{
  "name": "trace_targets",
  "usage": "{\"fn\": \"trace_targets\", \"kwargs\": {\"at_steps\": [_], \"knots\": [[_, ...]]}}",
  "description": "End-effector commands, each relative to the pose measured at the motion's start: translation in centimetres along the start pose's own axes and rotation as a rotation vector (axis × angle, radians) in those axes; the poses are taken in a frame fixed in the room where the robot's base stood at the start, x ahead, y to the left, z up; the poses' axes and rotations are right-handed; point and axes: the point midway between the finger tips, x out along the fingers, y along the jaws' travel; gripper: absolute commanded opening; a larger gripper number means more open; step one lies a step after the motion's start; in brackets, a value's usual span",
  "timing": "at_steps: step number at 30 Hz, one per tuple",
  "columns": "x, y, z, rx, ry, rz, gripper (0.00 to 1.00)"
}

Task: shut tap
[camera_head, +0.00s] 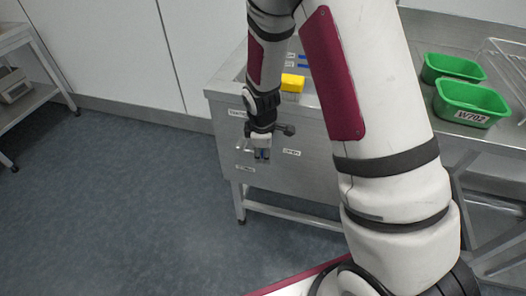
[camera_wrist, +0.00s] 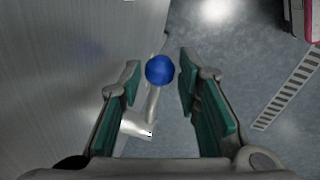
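The tap's lever shows in the wrist view as a pale stem (camera_wrist: 151,104) ending in a round blue knob (camera_wrist: 159,69). My gripper (camera_wrist: 160,84) is open, with one green-padded finger on each side of the knob and a visible gap to both. In the head view my gripper (camera_head: 262,158) points down beside the front panel of a steel basin (camera_head: 310,170). There the tap is mostly hidden by my gripper.
The panel carries several small labels (camera_head: 291,152), too small to read surely. A yellow block (camera_head: 292,82) lies in the basin. Two green tubs (camera_head: 470,102) stand on the right bench. A shelf (camera_head: 25,100) stands far left; the blue-grey floor (camera_head: 120,200) between is clear.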

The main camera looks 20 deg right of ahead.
Motion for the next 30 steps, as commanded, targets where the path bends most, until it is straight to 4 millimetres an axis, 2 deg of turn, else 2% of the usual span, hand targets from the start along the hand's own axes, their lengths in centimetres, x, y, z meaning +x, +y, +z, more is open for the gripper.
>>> {"fn": "trace_targets", "kwargs": {"at_steps": [5, 9, 20, 30], "knots": [[0.0, 0.0, 0.0, 0.0, 0.0, 0.0, 0.31], [0.0, 0.0, 0.0, 0.0, 0.0, 0.0, 0.0], [0.1, 0.0, 0.1, 0.005, 0.013, 0.002, 0.0], [1.1, -0.1, 0.2, 0.034, 0.132, 0.024, 0.0]]}}
